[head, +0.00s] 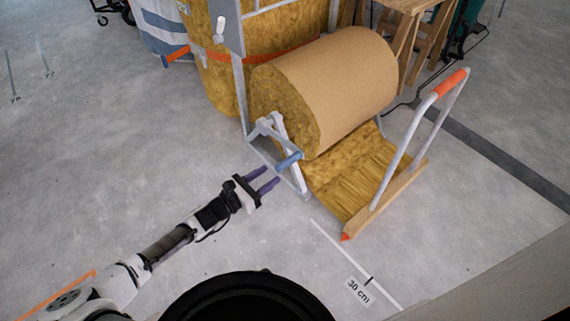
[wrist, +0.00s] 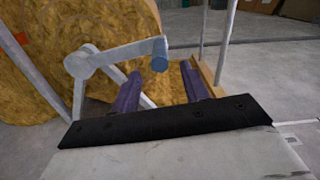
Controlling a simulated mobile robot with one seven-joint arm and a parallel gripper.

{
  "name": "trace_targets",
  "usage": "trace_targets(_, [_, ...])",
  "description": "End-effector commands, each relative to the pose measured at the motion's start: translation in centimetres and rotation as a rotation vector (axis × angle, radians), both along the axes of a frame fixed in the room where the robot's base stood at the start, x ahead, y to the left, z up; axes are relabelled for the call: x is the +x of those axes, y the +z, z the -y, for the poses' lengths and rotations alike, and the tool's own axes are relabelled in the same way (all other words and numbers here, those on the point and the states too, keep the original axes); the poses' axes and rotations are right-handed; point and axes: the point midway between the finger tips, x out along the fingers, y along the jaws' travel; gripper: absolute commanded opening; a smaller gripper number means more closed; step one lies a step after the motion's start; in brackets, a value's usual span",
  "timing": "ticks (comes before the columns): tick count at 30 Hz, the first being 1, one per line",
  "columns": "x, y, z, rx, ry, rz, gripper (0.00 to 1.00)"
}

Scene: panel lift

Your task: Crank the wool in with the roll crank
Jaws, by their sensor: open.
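The wool roll (head: 345,85) with brown paper facing lies on a metal stand, and a sheet of yellow wool (head: 350,175) runs from it over the floor to a wooden bar. The roll crank (head: 276,127) is a grey arm on the roll's near end, with a blue handle (head: 289,160) at its outer end. In the wrist view the crank (wrist: 112,58) reaches right to the blue handle (wrist: 160,56). My gripper (head: 276,176) is open and empty just short of the handle. In the wrist view the handle shows beyond and between the purple fingers (wrist: 160,78).
The wooden bar (head: 395,195) carries a white frame with an orange grip (head: 450,82) at the right. A floor mark labelled 30 cm (head: 358,291) lies in front. Wrapped wool (head: 215,75) and a wooden trestle (head: 405,30) stand behind.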

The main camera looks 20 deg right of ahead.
Motion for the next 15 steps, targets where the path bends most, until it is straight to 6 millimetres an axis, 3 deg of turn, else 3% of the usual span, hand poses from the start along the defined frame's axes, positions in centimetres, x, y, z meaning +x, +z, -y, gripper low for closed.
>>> trace_targets(6, [1.6,-0.2,4.4,0.000,-0.003,0.001,0.45])
trace_targets(15, [2.7,0.0,7.4,0.000,0.000,0.001,0.45])
